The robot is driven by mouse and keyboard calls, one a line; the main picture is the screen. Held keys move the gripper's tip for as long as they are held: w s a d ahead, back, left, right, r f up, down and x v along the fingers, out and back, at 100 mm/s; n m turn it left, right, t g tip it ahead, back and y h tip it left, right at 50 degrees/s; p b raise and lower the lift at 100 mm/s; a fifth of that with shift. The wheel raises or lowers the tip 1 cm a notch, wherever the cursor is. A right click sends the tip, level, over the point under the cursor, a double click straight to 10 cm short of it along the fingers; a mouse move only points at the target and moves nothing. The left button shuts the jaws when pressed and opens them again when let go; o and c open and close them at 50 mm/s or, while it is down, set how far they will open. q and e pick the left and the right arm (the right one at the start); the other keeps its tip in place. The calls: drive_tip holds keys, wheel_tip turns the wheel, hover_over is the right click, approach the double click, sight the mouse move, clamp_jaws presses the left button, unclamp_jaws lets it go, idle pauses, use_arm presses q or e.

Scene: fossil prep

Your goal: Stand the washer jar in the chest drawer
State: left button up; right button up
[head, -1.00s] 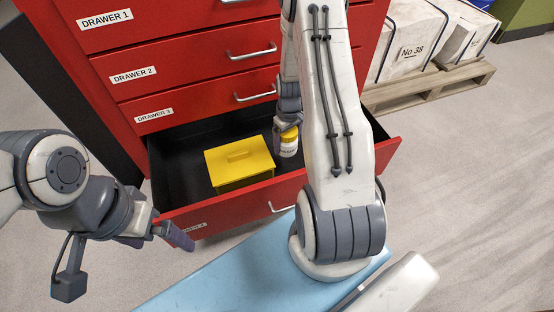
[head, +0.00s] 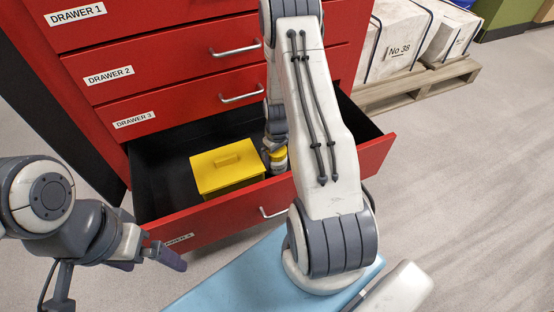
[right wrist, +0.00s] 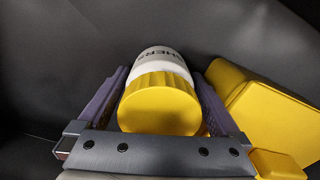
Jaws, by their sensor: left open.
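The washer jar (head: 279,158) has a yellow lid and a white body and is inside the open bottom drawer (head: 215,219) of the red chest. In the right wrist view the jar (right wrist: 160,100) sits between both fingers of my right gripper (right wrist: 160,80), with part of its dark lettering showing. My right gripper (head: 275,146) is shut on the jar from above, beside the yellow box. The jar looks upright; I cannot tell whether its base touches the drawer floor. My left gripper (head: 152,258) is open and empty, outside the drawer's front left corner.
A yellow lidded box (head: 227,167) stands in the drawer just left of the jar; it also shows in the right wrist view (right wrist: 265,110). Drawer floor is bare left of the box. Closed drawers (head: 185,75) rise behind. A pallet (head: 415,86) with wrapped blocks stands at right.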

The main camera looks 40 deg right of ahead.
sight(277, 153)
wheel_tip(277, 153, up, 11)
drive_tip(key=p, duration=0.7)
drive_tip(key=shift+r+p, duration=0.5)
drive_tip(key=shift+r, duration=0.15)
wheel_tip(277, 153, down, 13)
drive_tip(key=b, duration=0.8)
wheel_tip(277, 153, up, 4)
drive_tip(key=shift+f+p, duration=0.15)
drive_tip(key=shift+p, duration=0.85)
drive_tip(key=shift+r, duration=0.45)
drive_tip(key=shift+f, duration=0.1)
